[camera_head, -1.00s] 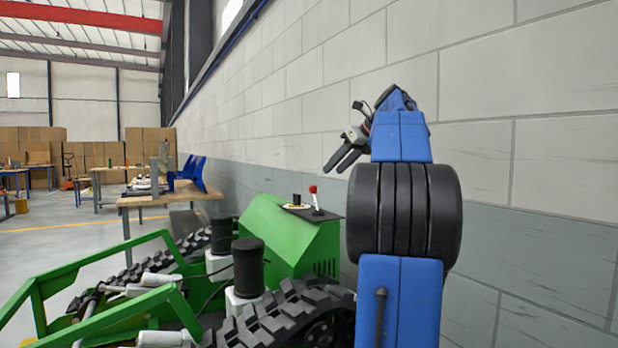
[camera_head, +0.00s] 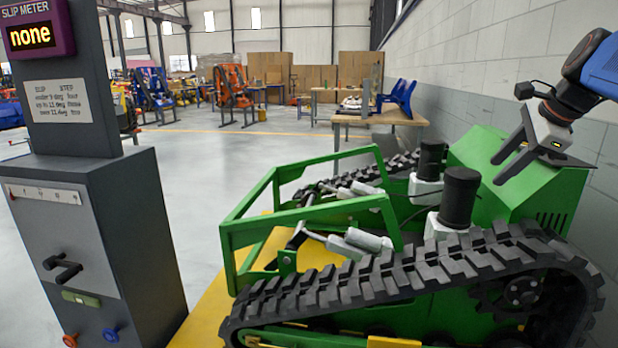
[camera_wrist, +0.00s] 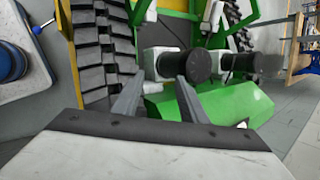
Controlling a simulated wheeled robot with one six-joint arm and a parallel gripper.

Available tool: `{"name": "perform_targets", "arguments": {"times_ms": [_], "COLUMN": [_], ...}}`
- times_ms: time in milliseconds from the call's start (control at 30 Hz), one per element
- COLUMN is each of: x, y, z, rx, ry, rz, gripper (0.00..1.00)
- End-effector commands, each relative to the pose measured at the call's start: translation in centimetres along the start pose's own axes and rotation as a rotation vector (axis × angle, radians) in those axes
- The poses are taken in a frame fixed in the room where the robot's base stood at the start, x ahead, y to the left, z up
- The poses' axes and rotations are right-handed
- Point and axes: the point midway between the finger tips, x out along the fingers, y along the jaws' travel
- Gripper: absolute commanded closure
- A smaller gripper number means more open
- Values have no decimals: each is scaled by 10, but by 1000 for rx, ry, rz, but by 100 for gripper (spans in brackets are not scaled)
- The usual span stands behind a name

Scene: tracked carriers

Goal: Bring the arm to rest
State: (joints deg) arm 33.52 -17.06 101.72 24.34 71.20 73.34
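My arm reaches in from the upper right of the head view, with a blue link (camera_head: 604,66) at the edge. My gripper (camera_head: 497,171) points down and left over the green housing (camera_head: 540,185) of a tracked machine. Its two grey fingers are apart with a clear gap. In the wrist view the gripper (camera_wrist: 160,80) also shows open, with nothing held between the fingers. Past the fingertips there are two black cylinders (camera_wrist: 198,66), and the nearer one also stands upright in the head view (camera_head: 460,198). The rest of my arm is out of view.
The machine's green frame (camera_head: 290,180) and black track (camera_head: 390,285) fill the lower right. A grey console (camera_head: 105,240) with a handle and a slip meter reading "none" (camera_head: 32,36) stands at left. A block wall (camera_head: 475,65) is at right. Open floor lies behind.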

Motion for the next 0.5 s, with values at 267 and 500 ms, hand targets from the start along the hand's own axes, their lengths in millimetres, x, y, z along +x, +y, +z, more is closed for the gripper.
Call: {"name": "perform_targets", "arguments": {"times_ms": [267, 500], "x": [46, 82], "y": [126, 236], "z": [43, 50], "rx": [-615, -1173], "ry": [25, 21], "rz": [91, 162], "gripper": [61, 61]}}
